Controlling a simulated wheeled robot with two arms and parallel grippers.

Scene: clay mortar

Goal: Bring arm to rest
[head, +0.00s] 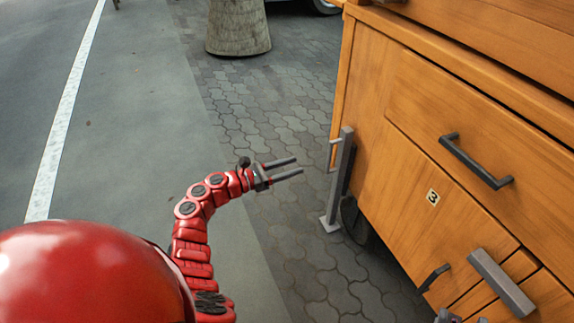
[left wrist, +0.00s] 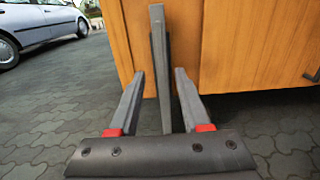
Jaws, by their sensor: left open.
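My left gripper (head: 284,169) is on my red arm in the middle of the head view. Its two grey fingers are apart, with nothing between them, and point right toward the wooden cabinet (head: 375,110). The gripper is in the air over the paving, apart from the cabinet. In the left wrist view the open fingers (left wrist: 158,85) point ahead, and a grey upright post (left wrist: 160,60) at the cabinet's edge shows beyond them.
The cabinet has dark handles (head: 476,162) and a number 3 label (head: 432,196). The grey post (head: 341,180) stands beside it on a foot. A stone planter (head: 238,28) stands at the back. A silver car (left wrist: 40,25) is parked at left in the wrist view. The paving left of the cabinet is clear.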

